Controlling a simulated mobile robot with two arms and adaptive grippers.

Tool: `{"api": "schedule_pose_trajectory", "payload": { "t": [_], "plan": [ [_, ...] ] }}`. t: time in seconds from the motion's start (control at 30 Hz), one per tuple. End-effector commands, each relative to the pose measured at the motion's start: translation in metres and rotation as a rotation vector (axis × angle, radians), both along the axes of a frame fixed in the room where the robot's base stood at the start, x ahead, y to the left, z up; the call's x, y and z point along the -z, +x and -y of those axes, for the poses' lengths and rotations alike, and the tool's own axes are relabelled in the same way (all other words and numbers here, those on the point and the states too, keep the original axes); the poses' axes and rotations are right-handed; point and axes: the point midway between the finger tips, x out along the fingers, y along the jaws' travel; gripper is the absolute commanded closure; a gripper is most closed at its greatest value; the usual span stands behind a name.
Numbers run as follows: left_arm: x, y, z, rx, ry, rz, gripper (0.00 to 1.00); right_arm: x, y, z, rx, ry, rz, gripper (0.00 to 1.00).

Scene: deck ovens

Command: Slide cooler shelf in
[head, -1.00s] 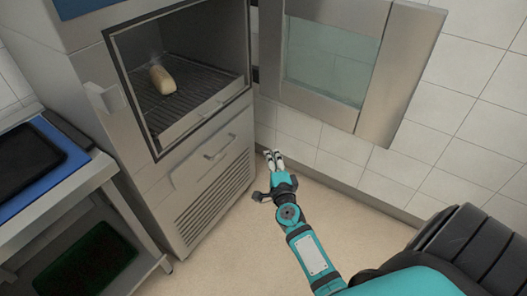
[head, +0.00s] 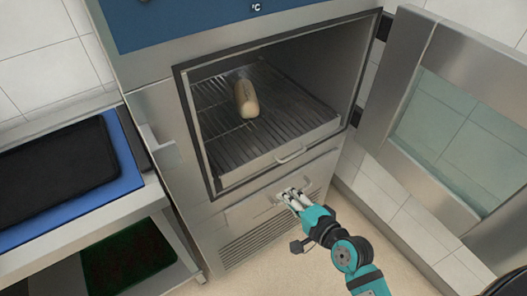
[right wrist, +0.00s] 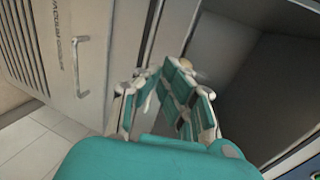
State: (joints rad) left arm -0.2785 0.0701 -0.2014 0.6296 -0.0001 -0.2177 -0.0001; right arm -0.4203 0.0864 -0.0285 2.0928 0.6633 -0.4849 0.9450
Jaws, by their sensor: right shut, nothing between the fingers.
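The cooler shelf (head: 278,132) is a dark wire rack with a pale front lip and a small handle (head: 291,154). It lies inside the open cooler chamber, its front lip near the opening. A tan loaf (head: 246,98) lies on the rack. My right gripper (head: 290,198) is shut and empty, just below the shelf handle and in front of the lower panel. Its fingers (right wrist: 165,95) fill the middle of the right wrist view. I cannot tell whether it touches the panel. My left gripper is out of view.
The cooler door (head: 440,110) stands wide open at the right. The lower panel's handle (right wrist: 82,66) shows in the right wrist view. At the left, a steel table holds a blue tray (head: 122,150) with a black mat (head: 55,160). Bare floor lies in front of the cooler.

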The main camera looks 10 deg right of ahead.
Motion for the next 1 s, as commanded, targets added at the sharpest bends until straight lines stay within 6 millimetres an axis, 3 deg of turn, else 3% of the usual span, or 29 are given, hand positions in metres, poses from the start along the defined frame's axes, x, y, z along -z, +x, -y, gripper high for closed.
{"api": "schedule_pose_trajectory", "payload": {
  "t": [0.17,0.4,0.53,0.7,0.83,1.0],
  "plan": [
    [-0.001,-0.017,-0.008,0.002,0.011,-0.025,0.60,0.004,0.013,-0.006,-0.003,0.002,-0.004,1.00],
    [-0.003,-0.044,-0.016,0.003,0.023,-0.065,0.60,0.018,0.058,-0.022,-0.003,0.000,-0.002,1.00],
    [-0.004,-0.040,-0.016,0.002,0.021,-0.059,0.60,0.027,0.082,-0.032,-0.004,0.001,-0.003,1.00],
    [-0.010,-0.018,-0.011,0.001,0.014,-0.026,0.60,0.028,0.108,-0.041,-0.003,0.001,-0.001,1.00],
    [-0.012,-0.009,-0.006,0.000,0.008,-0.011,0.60,0.030,0.120,-0.045,-0.002,0.000,-0.003,1.00],
    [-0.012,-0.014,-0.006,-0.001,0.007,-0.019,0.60,0.030,0.126,-0.047,-0.002,0.000,-0.003,1.00]
  ]
}}
